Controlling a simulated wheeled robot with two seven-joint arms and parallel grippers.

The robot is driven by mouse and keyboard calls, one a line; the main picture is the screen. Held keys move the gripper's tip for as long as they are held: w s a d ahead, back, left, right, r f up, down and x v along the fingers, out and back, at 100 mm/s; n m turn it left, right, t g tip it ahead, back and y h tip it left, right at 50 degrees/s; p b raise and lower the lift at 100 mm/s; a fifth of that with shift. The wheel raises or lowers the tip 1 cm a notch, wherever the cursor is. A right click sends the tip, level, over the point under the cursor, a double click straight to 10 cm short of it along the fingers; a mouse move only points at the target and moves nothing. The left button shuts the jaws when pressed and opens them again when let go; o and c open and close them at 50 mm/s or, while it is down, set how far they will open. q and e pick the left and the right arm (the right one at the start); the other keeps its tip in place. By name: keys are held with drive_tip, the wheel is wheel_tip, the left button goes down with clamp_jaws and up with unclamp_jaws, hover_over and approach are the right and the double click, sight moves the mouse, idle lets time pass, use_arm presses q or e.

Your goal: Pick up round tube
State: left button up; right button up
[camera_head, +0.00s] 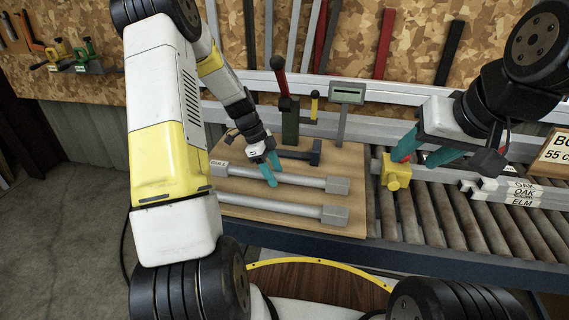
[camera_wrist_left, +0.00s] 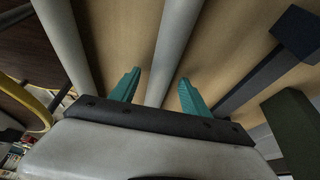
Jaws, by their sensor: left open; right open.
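Two grey round tubes with square end blocks lie side by side on a wooden board: the far tube (camera_head: 300,180) and the near tube (camera_head: 285,207). My left gripper (camera_head: 270,172) is open at the far tube. In the left wrist view its teal fingers (camera_wrist_left: 158,82) stand on either side of the far tube (camera_wrist_left: 174,45), which runs between them; whether they touch it I cannot tell. The near tube (camera_wrist_left: 62,40) lies to the left there. My right gripper (camera_head: 422,152) is open above the roller conveyor, by a yellow block (camera_head: 396,172).
A toggle clamp with a red handle (camera_head: 280,76) and a display on a post (camera_head: 346,95) stand behind. Labelled bars (camera_head: 505,190) lie on the conveyor (camera_head: 470,225) at right.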

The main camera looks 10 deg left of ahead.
use_arm(q)
clamp_jaws()
idle(0.4)
